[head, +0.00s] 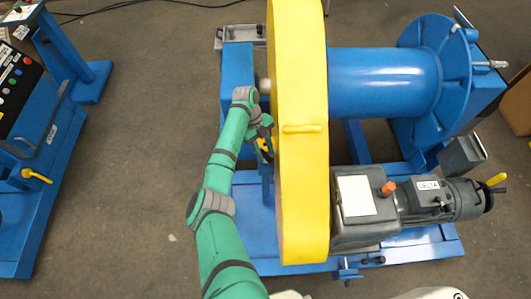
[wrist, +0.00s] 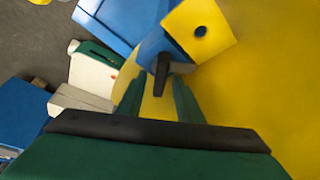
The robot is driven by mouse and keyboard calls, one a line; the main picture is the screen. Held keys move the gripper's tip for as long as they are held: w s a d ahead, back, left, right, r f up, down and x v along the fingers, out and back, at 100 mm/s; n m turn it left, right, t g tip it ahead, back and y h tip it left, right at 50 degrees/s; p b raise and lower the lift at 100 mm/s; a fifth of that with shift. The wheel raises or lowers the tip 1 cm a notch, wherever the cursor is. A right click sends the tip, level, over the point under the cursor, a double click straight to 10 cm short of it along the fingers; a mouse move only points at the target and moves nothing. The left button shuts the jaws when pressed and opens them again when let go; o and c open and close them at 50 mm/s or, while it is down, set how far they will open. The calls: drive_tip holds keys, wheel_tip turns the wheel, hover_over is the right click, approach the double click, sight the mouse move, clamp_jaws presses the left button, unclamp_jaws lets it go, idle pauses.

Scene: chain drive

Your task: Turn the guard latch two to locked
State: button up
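A yellow guard (head: 300,150) stands upright in the middle of the head view and fills the right of the wrist view (wrist: 265,85). In the wrist view a dark latch lever (wrist: 162,75) hangs from a blue block (wrist: 155,48) beside a yellow plate (wrist: 200,30) with a dark hole. My gripper (wrist: 160,80) is open. Its two green fingers stand either side of the lever, with yellow showing in the gaps. In the head view my gripper (head: 266,138) is at the guard's left side, just above a small yellow and black part (head: 265,151). The latch's number cannot be read.
A blue drum (head: 380,82) and a grey motor (head: 425,200) lie right of the guard on a blue frame (head: 420,247). A control panel (head: 20,85) on a blue stand is at far left. Grey floor (head: 140,120) between them is clear.

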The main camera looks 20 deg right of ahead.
drive_tip(key=shift+s+f, duration=0.1)
drive_tip(key=shift+f, duration=0.3)
drive_tip(key=shift+c, duration=0.4)
clamp_jaws()
drive_tip(key=n+h, duration=0.1)
drive_tip(key=n, duration=0.1)
drive_tip(key=n+t, duration=0.1)
drive_tip(key=n, duration=0.2)
drive_tip(key=shift+n+h, duration=0.3)
drive_tip(key=shift+h, duration=0.1)
drive_tip(key=n+t, duration=0.1)
drive_tip(key=n, duration=0.1)
drive_tip(key=n+t, duration=0.1)
drive_tip(key=n, duration=0.1)
drive_tip(key=shift+s+n+h, duration=0.1)
drive_tip(key=shift+n+h, duration=0.2)
drive_tip(key=shift+n, duration=0.3)
